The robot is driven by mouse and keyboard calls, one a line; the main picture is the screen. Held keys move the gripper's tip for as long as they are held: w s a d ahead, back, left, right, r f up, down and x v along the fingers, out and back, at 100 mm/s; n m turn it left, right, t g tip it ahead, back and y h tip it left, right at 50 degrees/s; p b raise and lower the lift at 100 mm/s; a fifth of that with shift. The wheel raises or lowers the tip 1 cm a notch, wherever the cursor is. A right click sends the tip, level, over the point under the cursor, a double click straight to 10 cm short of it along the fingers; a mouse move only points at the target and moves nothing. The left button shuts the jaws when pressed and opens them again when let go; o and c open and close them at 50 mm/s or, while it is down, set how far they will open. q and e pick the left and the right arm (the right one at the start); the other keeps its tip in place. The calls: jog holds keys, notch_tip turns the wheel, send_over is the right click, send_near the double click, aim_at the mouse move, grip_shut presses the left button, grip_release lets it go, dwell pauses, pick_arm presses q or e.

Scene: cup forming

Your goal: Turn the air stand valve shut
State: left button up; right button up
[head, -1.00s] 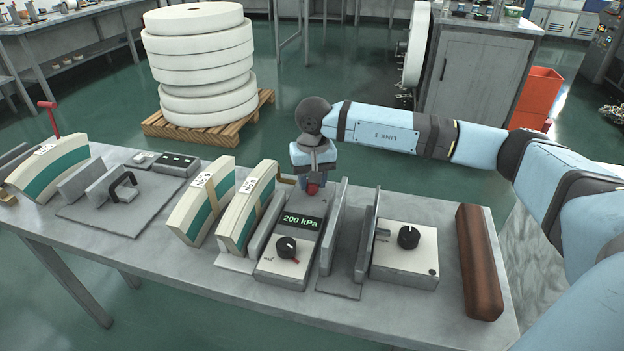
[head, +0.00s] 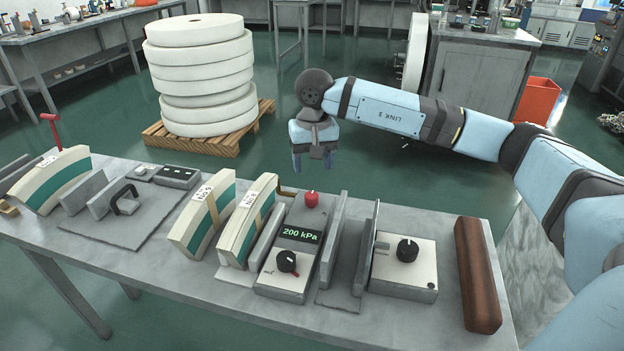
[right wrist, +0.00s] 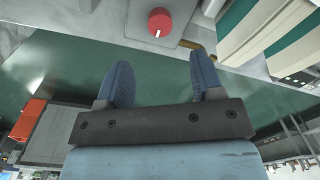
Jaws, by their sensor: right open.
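The air stand (head: 290,262) is a grey box on the table with a green "200 kPa" display (head: 302,234). A round red valve knob (head: 311,198) stands at its far end; it also shows in the right wrist view (right wrist: 160,22), with a white mark near its lower rim. A black dial (head: 287,261) with a red pointer sits on its near face. My right gripper (head: 313,163) is open and empty, pointing down beyond the table's far edge, apart from the red knob. In the right wrist view its two fingers (right wrist: 158,82) are spread. My left gripper is out of view.
Curved labelled pieces (head: 203,213) stand left of the air stand. Upright grey plates and a second box with a black dial (head: 405,262) stand to its right, then a brown bar (head: 477,272). A stack of white rolls (head: 205,75) sits on a pallet behind the table.

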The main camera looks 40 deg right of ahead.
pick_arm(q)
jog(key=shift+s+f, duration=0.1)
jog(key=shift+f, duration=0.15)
pick_arm(e)
notch_tip(320, 180, up, 5)
jog(key=shift+r, duration=0.1)
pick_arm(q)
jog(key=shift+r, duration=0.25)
